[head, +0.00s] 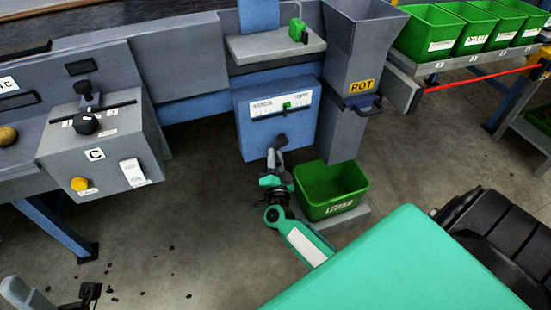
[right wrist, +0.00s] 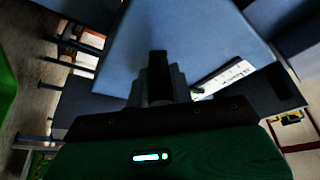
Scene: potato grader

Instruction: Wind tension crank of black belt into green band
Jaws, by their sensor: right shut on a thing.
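The blue tension box (head: 250,135) stands at the centre of the head view. Its white scale (head: 268,108) has a small green band (head: 288,105) right of middle; I cannot make out a pointer. The dark crank (head: 281,139) sticks out of the box front below the scale. My right gripper (head: 277,156) reaches up to it from below and is shut on it. In the right wrist view the dark crank handle (right wrist: 158,75) stands between the fingers, with the scale (right wrist: 228,76) beyond. Part of my left gripper (head: 88,293) shows at the lower left; its fingers are unclear.
A green crate (head: 331,190) stands on the floor just right of my right gripper, under the grey ROT chute (head: 350,95). A control box (head: 95,150) marked C is at left. Several green crates (head: 430,32) line a shelf at upper right. Open floor lies at lower left.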

